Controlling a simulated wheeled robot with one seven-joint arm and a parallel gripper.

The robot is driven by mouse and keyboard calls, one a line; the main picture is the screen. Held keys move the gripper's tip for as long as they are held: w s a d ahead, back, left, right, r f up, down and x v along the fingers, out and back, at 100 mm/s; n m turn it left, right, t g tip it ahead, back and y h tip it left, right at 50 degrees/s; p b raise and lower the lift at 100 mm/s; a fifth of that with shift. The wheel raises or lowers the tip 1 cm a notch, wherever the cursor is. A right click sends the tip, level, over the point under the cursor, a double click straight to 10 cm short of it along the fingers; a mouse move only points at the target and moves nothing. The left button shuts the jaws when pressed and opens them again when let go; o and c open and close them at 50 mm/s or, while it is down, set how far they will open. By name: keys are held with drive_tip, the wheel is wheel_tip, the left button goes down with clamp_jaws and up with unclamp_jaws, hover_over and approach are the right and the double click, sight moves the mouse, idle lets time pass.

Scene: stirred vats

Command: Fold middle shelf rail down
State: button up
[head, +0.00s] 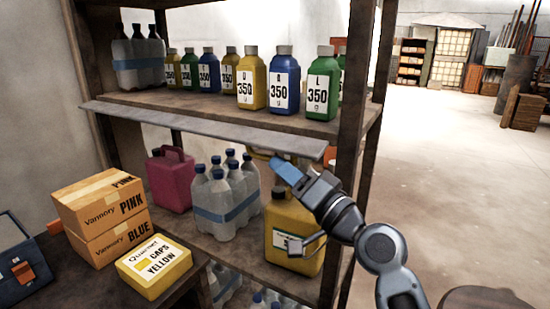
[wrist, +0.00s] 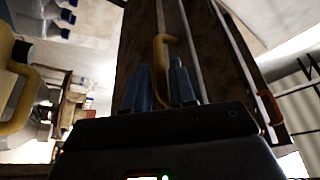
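The rail (head: 200,128) is a long grey board along the front of the shelf, just below the bottle-laden upper board (head: 215,110). It slopes slightly down to the right. My gripper (head: 272,160) is under the rail's right end, above a yellow canister (head: 294,225). In the wrist view, a yellow hook-shaped handle (wrist: 163,50) runs down between the blue fingers of my gripper (wrist: 159,85). The fingers are close together on either side of it. Where the handle joins the rail is hidden.
Small labelled bottles (head: 284,80) stand above the rail. Clear bottles (head: 225,198) and a pink canister (head: 170,180) stand below it. A dark upright post (head: 350,120) is close right of my gripper. Boxes (head: 105,215) sit at left. Open floor lies right.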

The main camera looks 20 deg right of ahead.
drive_tip(key=shift+x, duration=1.55)
clamp_jaws()
